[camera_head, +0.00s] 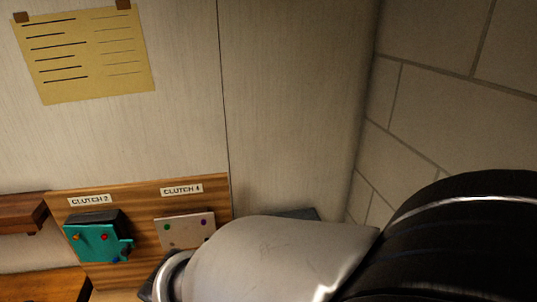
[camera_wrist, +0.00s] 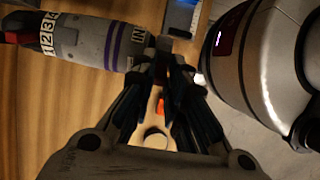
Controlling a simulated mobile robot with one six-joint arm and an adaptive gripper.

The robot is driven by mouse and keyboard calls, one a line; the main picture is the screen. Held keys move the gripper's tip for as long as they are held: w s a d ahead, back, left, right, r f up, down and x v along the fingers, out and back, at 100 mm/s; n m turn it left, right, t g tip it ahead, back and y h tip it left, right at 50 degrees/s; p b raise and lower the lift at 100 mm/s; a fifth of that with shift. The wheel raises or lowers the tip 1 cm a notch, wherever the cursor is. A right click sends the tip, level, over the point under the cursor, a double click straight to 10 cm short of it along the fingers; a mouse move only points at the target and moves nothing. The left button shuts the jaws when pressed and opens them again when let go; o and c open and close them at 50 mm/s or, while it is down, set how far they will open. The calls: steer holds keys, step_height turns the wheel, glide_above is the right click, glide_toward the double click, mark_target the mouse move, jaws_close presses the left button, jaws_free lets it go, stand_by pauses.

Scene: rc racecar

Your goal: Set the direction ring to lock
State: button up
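A grey cylindrical tool (camera_wrist: 85,42) lies at the upper left in the wrist view. It has purple bands, a white strip numbered from 1 and a partly hidden white label (camera_wrist: 138,42) starting "IN" near its right end. I take this labelled end to hold the direction ring, but I cannot tell the ring's setting. My gripper (camera_wrist: 165,58) reaches up to this end, its dark fingers close together. Its fingertips overlap the tool's end in the picture; I cannot tell whether they touch or grip it. In the head view my arm hides the gripper and the tool.
A wooden board (camera_head: 135,192) carries CLUTCH labels, a teal block (camera_head: 97,240) and a pale block (camera_head: 186,229). A yellow sheet (camera_head: 84,53) hangs above. A brick wall (camera_head: 455,95) is at right. A blue object (camera_wrist: 182,16) lies beyond my fingertips, near the wooden surface's edge.

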jaws_close()
steer(key=shift+r, duration=0.1)
steer(key=shift+w+d+r+g+y+p, duration=0.1)
steer(key=shift+d+r+g+y+p, duration=0.1)
steer(key=shift+d+y+p, duration=0.35)
steer(key=shift+w+d+r+g+y+p, duration=0.15)
steer(key=shift+d+y+p, duration=0.15)
steer(key=shift+y+p, duration=0.45)
steer(key=shift+w+d+f+g+y, duration=0.1)
steer(key=shift+d+g+y, duration=0.1)
steer(key=shift+d+y, duration=0.4)
steer(key=shift+w+d+g+y, duration=0.1)
steer(key=shift+d+g+y, duration=0.05)
steer(key=shift+y, duration=0.75)
steer(key=o, duration=0.6)
jaws_free()
